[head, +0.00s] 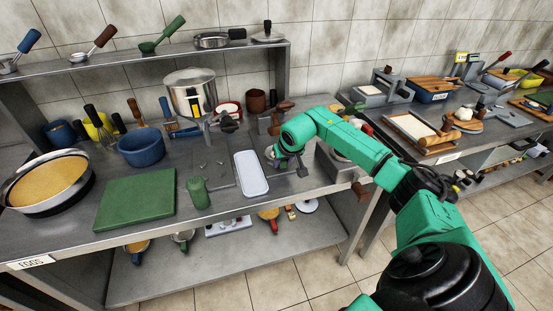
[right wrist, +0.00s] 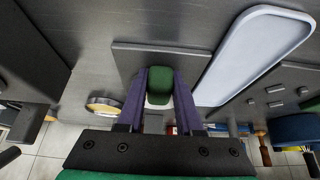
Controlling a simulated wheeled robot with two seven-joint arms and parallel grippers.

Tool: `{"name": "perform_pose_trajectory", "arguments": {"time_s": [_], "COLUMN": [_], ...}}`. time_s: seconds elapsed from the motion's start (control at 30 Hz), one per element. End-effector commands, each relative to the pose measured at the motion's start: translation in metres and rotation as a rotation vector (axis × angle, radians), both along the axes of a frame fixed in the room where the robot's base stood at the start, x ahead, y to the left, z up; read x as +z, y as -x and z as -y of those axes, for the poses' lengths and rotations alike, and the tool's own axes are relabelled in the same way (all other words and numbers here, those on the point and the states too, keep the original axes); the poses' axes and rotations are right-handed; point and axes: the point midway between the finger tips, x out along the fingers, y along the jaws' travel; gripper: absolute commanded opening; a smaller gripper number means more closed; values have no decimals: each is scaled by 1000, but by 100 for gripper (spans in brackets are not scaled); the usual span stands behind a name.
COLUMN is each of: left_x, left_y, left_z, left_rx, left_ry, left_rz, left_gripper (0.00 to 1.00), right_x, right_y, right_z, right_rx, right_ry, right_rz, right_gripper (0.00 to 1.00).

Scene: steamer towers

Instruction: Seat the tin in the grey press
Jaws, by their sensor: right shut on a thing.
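My right gripper (head: 290,168) is low over the middle of the steel table, just right of the white tray (head: 251,174). In the right wrist view its purple fingers (right wrist: 160,95) are shut on a small rounded green thing (right wrist: 160,85). A grey plate (right wrist: 130,60) shows behind that thing. I cannot tell whether the green thing is the tin. A grey boxy device (head: 343,150), possibly the press, stands right of the gripper, partly hidden by my right arm. My left gripper is not in view.
A green board (head: 125,198), a green cup (head: 198,192) and a blue bowl (head: 141,146) are on the left. A large pot (head: 191,92) stands behind. A second counter on the right holds a wooden-framed tray (head: 413,126). The floor between the counters is clear.

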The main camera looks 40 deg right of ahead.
Motion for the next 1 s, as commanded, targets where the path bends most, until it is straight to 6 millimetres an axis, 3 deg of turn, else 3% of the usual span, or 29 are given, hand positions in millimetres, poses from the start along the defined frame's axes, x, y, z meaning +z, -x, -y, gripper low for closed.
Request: {"name": "perform_pose_trajectory", "arguments": {"time_s": [0.33,0.37,0.4,0.43,1.0], "left_x": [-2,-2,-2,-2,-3], "left_y": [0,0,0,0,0], "left_z": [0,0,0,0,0], "left_rx": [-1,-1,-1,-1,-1], "left_ry": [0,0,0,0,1], "left_rz": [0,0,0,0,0], "left_gripper": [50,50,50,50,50], "right_x": [-3,-3,-3,-3,2], "right_y": [0,0,0,0,2], "right_z": [0,0,0,0,0], "right_rx": [0,0,0,0,0], "right_ry": [0,0,0,0,2], "right_rz": [-1,-2,-2,-2,0], "right_gripper": [0,46,61,70,70]}}
